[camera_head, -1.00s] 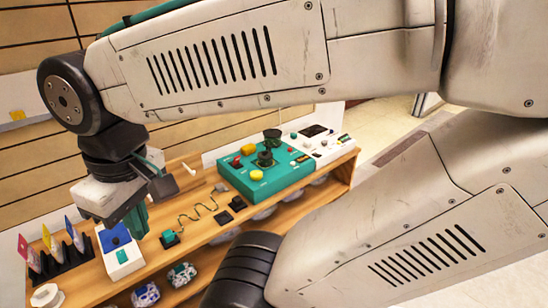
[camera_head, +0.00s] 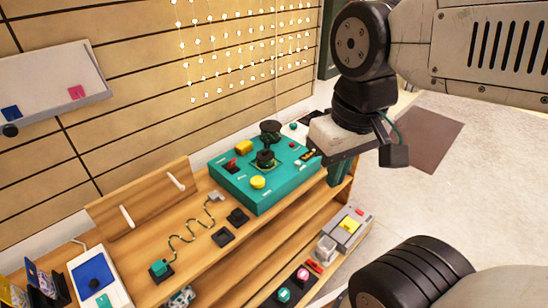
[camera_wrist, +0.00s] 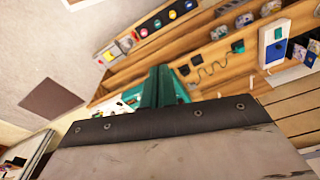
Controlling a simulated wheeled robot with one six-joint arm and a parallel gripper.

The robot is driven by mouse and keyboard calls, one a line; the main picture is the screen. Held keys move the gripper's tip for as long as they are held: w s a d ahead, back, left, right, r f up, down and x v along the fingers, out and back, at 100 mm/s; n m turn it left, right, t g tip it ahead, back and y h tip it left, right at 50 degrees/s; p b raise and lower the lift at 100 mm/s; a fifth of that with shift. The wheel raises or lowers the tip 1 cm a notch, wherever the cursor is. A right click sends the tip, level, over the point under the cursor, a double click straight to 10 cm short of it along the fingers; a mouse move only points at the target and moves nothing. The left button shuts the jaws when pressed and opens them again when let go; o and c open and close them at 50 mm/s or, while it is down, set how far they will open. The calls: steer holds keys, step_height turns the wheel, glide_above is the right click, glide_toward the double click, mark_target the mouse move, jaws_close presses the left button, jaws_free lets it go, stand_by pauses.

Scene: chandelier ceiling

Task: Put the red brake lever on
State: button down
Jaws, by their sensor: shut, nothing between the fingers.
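A teal control box (camera_head: 290,182) sits on the upper wooden shelf. A small red control (camera_head: 230,165), perhaps the red brake lever, is at its left end; whether it is on or off is too small to tell. The box also bears yellow buttons and a black joystick (camera_head: 265,158). My gripper (camera_head: 338,174) hangs by the box's right end, clear of the red control, and partly hides that end. In the wrist view its teal fingers (camera_wrist: 160,88) are together and empty, and they hide much of the box behind them.
A grey unit with a yellow part (camera_head: 348,225) and several coloured buttons (camera_head: 284,294) are on a lower shelf. Wooden pegs (camera_head: 176,181), a wire track (camera_head: 185,238) and a white-blue device (camera_head: 95,272) lie to the left. Open floor (camera_head: 400,215) is at right.

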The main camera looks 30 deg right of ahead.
steer(key=shift+d, duration=0.4)
